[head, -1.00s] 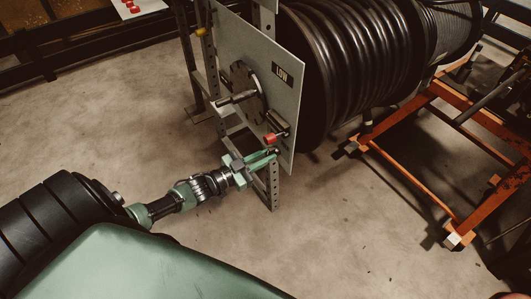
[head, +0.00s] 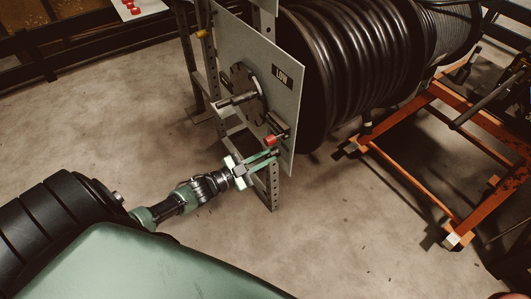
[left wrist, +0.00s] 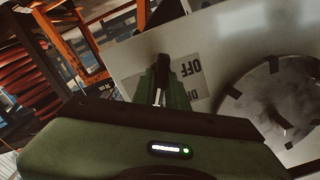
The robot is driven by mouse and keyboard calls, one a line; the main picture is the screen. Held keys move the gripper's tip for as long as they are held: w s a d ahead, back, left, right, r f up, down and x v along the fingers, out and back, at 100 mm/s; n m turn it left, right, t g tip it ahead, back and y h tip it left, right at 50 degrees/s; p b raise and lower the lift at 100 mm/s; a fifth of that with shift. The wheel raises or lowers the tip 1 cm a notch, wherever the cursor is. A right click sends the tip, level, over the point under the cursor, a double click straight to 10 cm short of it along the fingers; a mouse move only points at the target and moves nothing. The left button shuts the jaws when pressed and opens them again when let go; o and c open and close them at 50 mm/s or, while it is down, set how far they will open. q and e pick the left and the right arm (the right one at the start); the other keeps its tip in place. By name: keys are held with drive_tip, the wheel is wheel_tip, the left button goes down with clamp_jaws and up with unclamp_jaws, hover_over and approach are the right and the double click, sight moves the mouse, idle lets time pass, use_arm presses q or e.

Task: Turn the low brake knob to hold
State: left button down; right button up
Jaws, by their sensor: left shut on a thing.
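A grey upright panel (head: 228,52) carries a plate reading LOW (head: 283,75). On its lower part sits a small dark fitting with a red end (head: 270,140). My left gripper (head: 275,152) is at the panel's lower edge, just below the red end. In the left wrist view its green fingers (left wrist: 161,85) are shut on a narrow dark piece, which I take to be the brake knob (left wrist: 161,66). A label reading OFF (left wrist: 190,68) lies beside it; more lettering below is partly hidden. The hold mark cannot be made out. My right gripper is not in view.
A round plate with a projecting handle (head: 238,98) is on the panel above the fitting. A large black hose reel (head: 345,65) stands behind the panel. An orange frame (head: 490,205) is at right. The floor (head: 330,225) in front is clear.

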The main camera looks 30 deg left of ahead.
use_arm(q)
drive_tip(key=c, duration=1.4)
unclamp_jaws()
drive_tip(key=shift+c, duration=0.2)
drive_tip(key=p+v, duration=0.1)
drive_tip(key=v, duration=0.6)
drive_tip(key=shift+s, duration=0.3)
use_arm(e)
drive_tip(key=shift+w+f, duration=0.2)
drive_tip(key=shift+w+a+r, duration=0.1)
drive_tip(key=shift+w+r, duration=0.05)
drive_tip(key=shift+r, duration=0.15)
